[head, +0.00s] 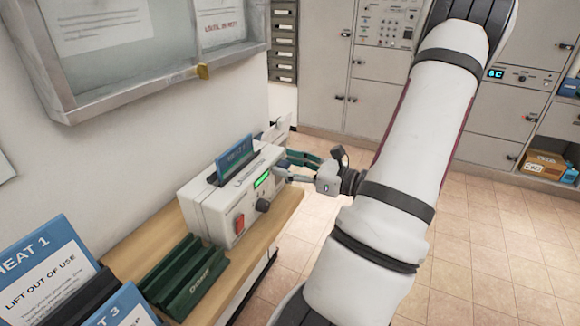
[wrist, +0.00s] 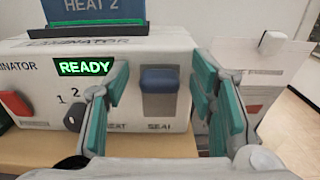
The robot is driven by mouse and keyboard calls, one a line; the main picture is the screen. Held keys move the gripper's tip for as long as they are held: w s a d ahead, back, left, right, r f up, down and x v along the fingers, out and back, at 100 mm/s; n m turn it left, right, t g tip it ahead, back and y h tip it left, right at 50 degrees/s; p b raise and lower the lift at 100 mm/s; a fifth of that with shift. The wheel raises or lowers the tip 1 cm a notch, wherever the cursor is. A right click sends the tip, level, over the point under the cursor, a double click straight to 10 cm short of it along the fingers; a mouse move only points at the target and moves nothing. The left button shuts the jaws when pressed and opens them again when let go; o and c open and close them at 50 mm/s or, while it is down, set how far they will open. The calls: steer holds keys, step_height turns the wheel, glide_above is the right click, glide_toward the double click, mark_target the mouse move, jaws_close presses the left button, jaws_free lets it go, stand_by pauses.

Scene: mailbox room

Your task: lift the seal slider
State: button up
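The laminator is a white box (head: 225,205) on a wooden shelf, with a green READY display (wrist: 85,67) lit in the wrist view. The seal slider (wrist: 160,80) is a dark blue knob on the upper part of a grey upright track, with the label SEAL below it. In the head view I cannot make the slider out near the fingers. My gripper (wrist: 163,78) is open, with one teal finger on each side of the slider and visible gaps between. It also shows in the head view (head: 296,166) at the laminator's front right. Whether the fingertips reach the slider's depth is unclear.
A blue HEAT 2 card (head: 236,157) stands in the laminator's top. A red switch (head: 240,223) and dark dial (head: 263,205) are left of the slider. A green rack (head: 185,280) sits on the shelf (head: 150,245). Open tiled floor (head: 490,240) lies to the right.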

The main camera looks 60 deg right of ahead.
steer(key=shift+s+f, duration=0.1)
steer(key=s, duration=1.2)
steer(key=shift+d, duration=0.45)
steer(key=shift+w, duration=0.15)
